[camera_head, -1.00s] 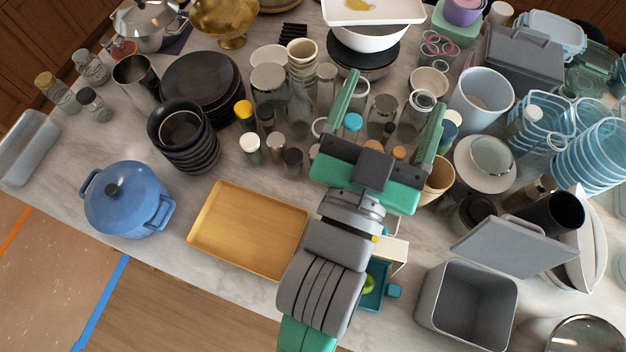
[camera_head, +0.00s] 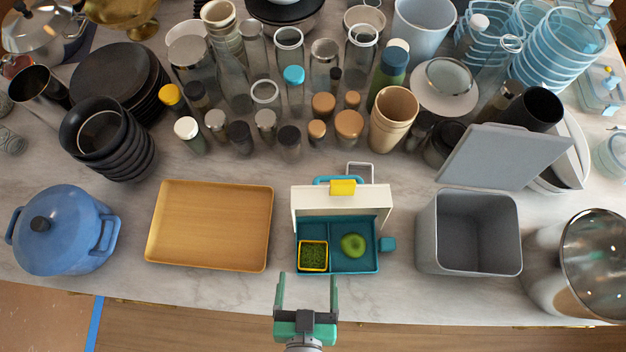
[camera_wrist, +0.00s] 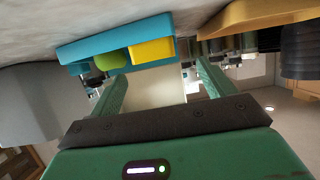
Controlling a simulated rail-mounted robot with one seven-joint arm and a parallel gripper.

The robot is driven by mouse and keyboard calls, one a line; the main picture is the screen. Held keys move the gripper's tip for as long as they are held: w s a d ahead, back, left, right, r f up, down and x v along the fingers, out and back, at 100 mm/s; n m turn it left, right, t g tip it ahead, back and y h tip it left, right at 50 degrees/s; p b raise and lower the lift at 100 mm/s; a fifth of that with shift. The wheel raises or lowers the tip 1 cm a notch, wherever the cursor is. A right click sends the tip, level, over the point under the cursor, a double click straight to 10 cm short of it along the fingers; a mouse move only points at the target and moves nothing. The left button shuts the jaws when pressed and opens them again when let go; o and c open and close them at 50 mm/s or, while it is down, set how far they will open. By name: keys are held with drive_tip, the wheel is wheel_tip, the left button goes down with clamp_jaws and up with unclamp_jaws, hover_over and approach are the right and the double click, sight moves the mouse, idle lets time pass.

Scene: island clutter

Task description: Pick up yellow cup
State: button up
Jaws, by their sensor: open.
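The yellow cup (camera_head: 313,270) is a small square yellow container with green grass-like filling. It sits in the left compartment of a teal lunch box (camera_head: 351,264) whose white lid (camera_head: 342,207) stands open behind. A green apple (camera_head: 353,244) lies in the right compartment. My gripper (camera_head: 308,284) is open and empty just in front of the box, below the cup in the picture, apart from it. In the wrist view, which looks upside down, the yellow cup (camera_wrist: 152,50) and the teal box (camera_wrist: 75,53) show beyond my open fingers (camera_wrist: 158,78).
A wooden tray (camera_head: 210,225) lies left of the box, with a blue pot (camera_head: 62,230) beyond it. An open grey bin (camera_head: 468,235) stands to the right. Jars, bottles and tan cups (camera_head: 394,118) crowd behind. The counter strip between tray and box is clear.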

sight(313, 243)
drive_tip(key=x, duration=0.6)
drive_tip(key=shift+s+d+f+p, duration=0.15)
drive_tip(key=shift+d+p, duration=0.2)
drive_tip(key=shift+p, duration=0.05)
drive_tip(key=c, duration=1.1)
wheel_tip(313, 243, up, 18)
drive_tip(key=p, duration=0.4)
